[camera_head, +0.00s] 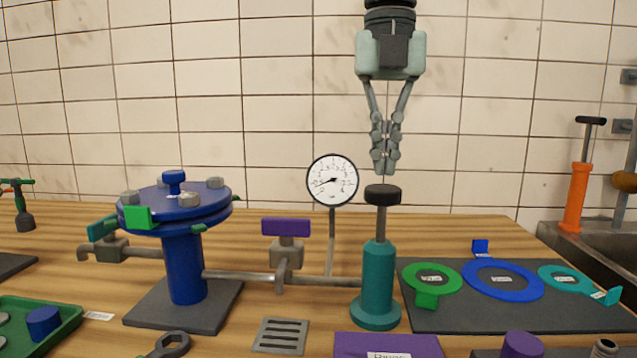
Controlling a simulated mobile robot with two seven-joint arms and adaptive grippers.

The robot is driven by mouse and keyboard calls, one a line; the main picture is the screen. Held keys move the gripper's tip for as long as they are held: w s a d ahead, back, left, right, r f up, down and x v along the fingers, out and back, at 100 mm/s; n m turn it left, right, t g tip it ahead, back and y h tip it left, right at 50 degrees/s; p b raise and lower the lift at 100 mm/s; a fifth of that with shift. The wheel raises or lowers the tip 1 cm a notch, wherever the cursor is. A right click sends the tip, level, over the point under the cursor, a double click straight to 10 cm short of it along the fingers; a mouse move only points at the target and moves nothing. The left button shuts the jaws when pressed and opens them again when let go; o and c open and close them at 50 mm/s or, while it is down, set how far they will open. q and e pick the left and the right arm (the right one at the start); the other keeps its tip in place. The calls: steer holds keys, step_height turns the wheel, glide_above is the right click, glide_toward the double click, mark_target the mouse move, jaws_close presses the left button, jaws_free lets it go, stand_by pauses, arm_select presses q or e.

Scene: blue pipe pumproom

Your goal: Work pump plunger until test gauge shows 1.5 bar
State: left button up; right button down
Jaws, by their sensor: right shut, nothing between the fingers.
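The teal pump (378,283) stands upright on the table right of centre. Its grey plunger rod stands out of the top and carries a black knob (383,195). The round white test gauge (332,180) is on a stem just left of the pump; its needle points left and slightly down, but the numbers are too small to read. My right gripper (384,170) points straight down, shut and empty, with its fingertips a little above the black knob and apart from it in the picture. My left gripper is not in view.
A blue flanged vessel (184,262) stands left, joined to the pump by a pipe with a purple-handled valve (286,228). A dark mat (455,318) with coloured rings lies right. A purple box (388,345) is in front. An orange hand pump (576,198) stands by the sink.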

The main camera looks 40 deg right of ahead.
mark_target(384, 188)
steer(key=shift+f+b, duration=1.2)
steer(key=shift+f, duration=0.75)
stand_by(6.0)
